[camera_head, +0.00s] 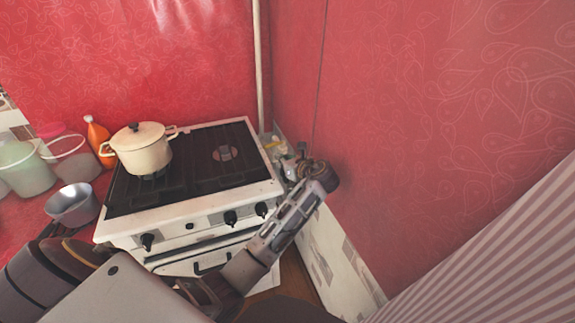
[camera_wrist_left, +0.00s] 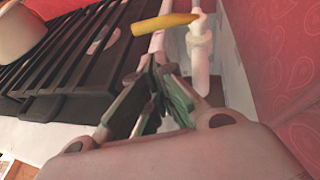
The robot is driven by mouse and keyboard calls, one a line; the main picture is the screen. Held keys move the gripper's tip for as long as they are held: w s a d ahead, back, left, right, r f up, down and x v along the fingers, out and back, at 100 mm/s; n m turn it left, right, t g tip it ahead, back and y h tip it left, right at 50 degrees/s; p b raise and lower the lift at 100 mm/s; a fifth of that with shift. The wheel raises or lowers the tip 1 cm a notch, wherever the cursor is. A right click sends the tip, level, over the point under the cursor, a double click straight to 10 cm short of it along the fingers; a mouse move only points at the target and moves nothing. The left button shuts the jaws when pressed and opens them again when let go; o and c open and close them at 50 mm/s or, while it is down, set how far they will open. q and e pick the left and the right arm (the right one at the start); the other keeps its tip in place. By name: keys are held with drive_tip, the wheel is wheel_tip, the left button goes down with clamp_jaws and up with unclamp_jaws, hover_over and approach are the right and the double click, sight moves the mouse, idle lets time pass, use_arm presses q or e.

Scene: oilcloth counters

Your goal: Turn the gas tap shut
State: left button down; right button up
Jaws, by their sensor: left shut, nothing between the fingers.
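The gas tap shows as a yellow lever (camera_wrist_left: 165,23) at the top of the left wrist view. It points crosswise to a white pipe (camera_wrist_left: 201,60), its right end at the pipe. In the head view a small yellow patch (camera_head: 272,145) behind the stove's right corner seems to be the same lever. My left gripper (camera_wrist_left: 154,68) is shut and empty, its fingertips below the lever in the picture and apart from it. In the head view my left gripper (camera_head: 292,165) is at the gap between stove and right wall, partly hidden by its own wrist. My right gripper is not identifiable.
The white stove (camera_head: 185,222) with dark grates stands left of the gripper. A cream pot (camera_head: 142,152) sits on its back left burner. The red wall (camera_head: 400,130) is close on the right. A metal bowl (camera_head: 72,205) and an orange bottle (camera_head: 97,134) stand at left.

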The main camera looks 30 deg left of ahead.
sight(274, 145)
use_arm(q)
drive_tip(key=shift+w+a+r, duration=0.1)
drive_tip(key=shift+w+a, duration=0.2)
drive_tip(key=shift+a, duration=0.3)
drive_tip(key=shift+w+a+r, duration=0.15)
drive_tip(key=shift+w+a, duration=0.15)
drive_tip(key=shift+a, duration=0.3)
drive_tip(key=shift+w+a+r, duration=0.1)
drive_tip(key=shift+w+a, duration=0.2)
drive_tip(key=shift+a, duration=0.3)
use_arm(e)
drive_tip(key=shift+w+a+r, duration=0.1)
drive_tip(key=shift+w+a, duration=0.15)
drive_tip(key=shift+w, duration=0.35)
drive_tip(key=shift+s+r, duration=0.15)
